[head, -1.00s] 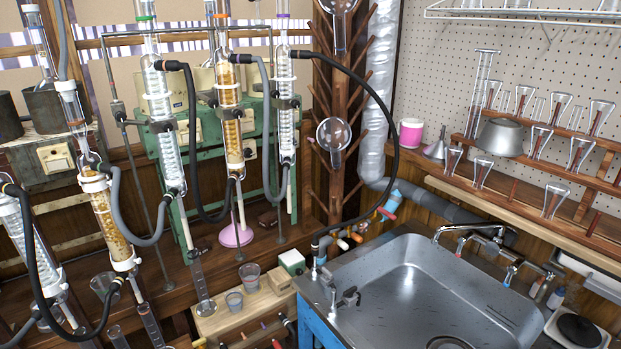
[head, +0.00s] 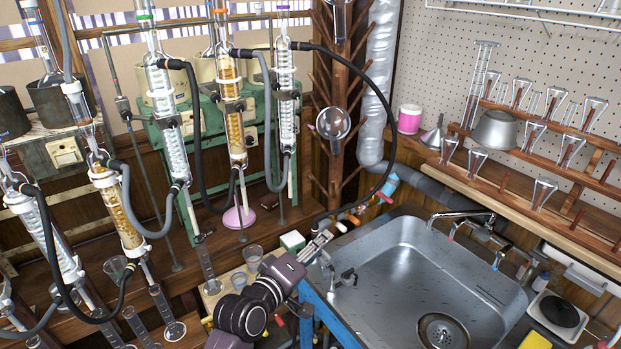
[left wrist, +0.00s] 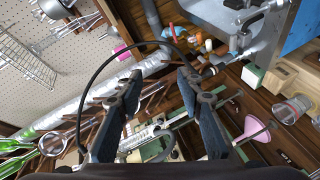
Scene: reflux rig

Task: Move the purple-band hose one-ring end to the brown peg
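A black hose (head: 385,105) runs from the top of the purple-topped condenser (head: 283,48) and loops right and down to the sink's back left corner. It also arcs across the left wrist view (left wrist: 107,62). Its lower end lies near my left gripper (head: 319,243); the ring count and band are too small to read. In the left wrist view my left gripper (left wrist: 160,82) has its fingers apart with nothing held between them. Several small coloured pegs or handles lie beside the hose end; I cannot tell which is the brown peg. My right gripper is not in view.
The metal sink (head: 400,265) is right of my left gripper. Glass condensers with other hoses stand to the left. A pink funnel (head: 240,216), beakers and a small white-green box (head: 292,240) are close by. A glassware shelf (head: 540,150) is at the right.

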